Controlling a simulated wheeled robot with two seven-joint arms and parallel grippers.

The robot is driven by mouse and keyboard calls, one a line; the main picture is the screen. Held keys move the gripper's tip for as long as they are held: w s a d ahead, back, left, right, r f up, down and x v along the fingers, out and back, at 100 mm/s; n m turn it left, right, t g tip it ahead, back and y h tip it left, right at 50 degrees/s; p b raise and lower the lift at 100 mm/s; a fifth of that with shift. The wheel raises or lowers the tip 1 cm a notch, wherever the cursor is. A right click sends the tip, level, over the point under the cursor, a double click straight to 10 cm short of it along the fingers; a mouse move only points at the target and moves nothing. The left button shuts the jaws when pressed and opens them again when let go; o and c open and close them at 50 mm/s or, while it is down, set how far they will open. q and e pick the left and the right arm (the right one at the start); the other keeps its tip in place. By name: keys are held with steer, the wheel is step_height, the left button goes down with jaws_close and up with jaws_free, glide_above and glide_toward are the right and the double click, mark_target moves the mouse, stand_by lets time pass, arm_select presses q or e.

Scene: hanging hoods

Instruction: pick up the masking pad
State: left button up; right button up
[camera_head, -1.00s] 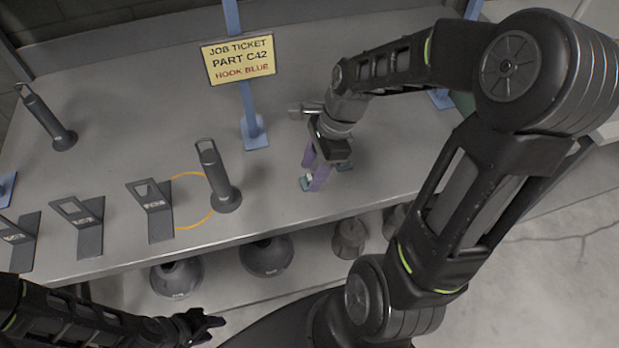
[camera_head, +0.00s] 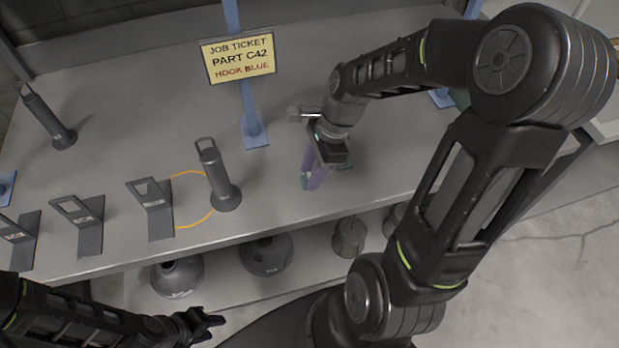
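My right gripper (camera_head: 316,178) points down at the bench top, right of the blue post. Purple strips and small teal pieces show at its fingertips, close to the bench surface. I cannot tell whether these are finger parts or the masking pad, nor whether the fingers are closed on anything. No other thing in view can be clearly told as the masking pad. My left gripper (camera_head: 208,327) is low in front of the bench, with its dark fingers apart and empty.
A dark handled cylinder (camera_head: 221,180) stands by an orange ring (camera_head: 188,227). Several angled grey brackets line the front left; another cylinder (camera_head: 47,118) stands behind. A job ticket sign (camera_head: 239,58) reads "PART C42 HOOK BLUE". Dark hoods (camera_head: 267,256) sit below the bench edge.

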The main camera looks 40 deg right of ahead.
jaws_close()
stand_by(0.3)
step_height(320, 180, up, 10)
stand_by(0.5)
stand_by(0.5)
